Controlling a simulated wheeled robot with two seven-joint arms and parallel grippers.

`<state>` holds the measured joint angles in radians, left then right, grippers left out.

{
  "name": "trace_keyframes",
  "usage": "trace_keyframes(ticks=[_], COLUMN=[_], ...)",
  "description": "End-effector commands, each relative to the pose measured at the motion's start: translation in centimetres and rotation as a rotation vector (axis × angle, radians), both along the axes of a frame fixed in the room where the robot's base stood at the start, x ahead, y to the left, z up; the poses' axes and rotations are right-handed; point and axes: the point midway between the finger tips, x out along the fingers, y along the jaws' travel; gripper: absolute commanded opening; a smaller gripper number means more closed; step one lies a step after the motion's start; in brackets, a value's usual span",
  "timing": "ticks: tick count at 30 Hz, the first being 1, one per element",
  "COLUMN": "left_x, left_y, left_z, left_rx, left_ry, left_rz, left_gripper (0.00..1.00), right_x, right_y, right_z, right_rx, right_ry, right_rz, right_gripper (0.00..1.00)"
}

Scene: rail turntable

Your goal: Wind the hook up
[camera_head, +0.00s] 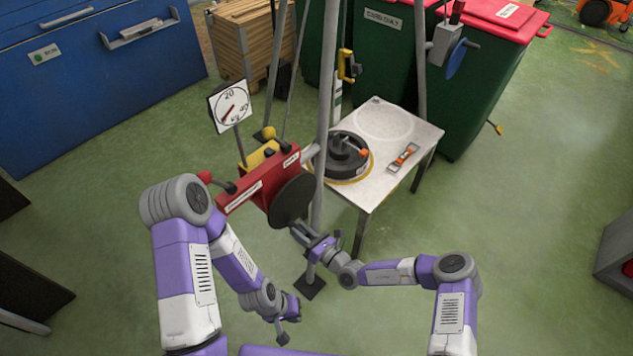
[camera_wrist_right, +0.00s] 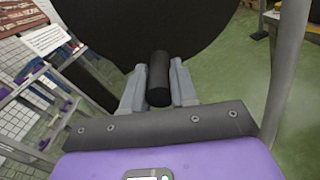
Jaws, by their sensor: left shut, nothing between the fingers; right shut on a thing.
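My right gripper (camera_head: 300,234) is shut on the black handle (camera_wrist_right: 158,80) of a dark round crank disc (camera_head: 293,200). The disc sits on the side of a red winch box (camera_head: 262,182) on the tripod frame; it also fills the top of the right wrist view (camera_wrist_right: 150,25). My left gripper (camera_head: 283,336) is shut and empty, low over the floor, apart from everything. The yellow hook (camera_head: 347,66) hangs above the back of the white table, clear of the black weight (camera_head: 346,156) standing there. Its line is too thin to follow.
Grey tripod legs (camera_head: 322,110) stand around the winch and table. The white table (camera_head: 372,185) carries an orange and grey level-like tool (camera_head: 403,158). A dial (camera_head: 230,106) stands left of the winch. A grey box with a blue disc (camera_head: 456,58) is on another leg. Green floor is free at right.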

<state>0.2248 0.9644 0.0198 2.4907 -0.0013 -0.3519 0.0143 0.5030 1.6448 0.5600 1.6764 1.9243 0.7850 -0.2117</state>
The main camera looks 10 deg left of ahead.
Motion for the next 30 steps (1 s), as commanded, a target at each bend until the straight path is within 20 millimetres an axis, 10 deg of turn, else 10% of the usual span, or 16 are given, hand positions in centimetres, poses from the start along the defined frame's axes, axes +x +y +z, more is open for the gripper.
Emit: trace_keyframes(ticks=[30], left_x=[0.0], left_y=[0.0], left_z=[2.5], left_rx=[0.0], left_ry=[0.0], left_rz=[0.0], left_gripper=[0.0], right_x=[-2.3], right_y=[1.7], right_z=[1.6], right_rx=[0.192], right_ry=[0.26], right_rz=[0.01], right_gripper=[0.0])
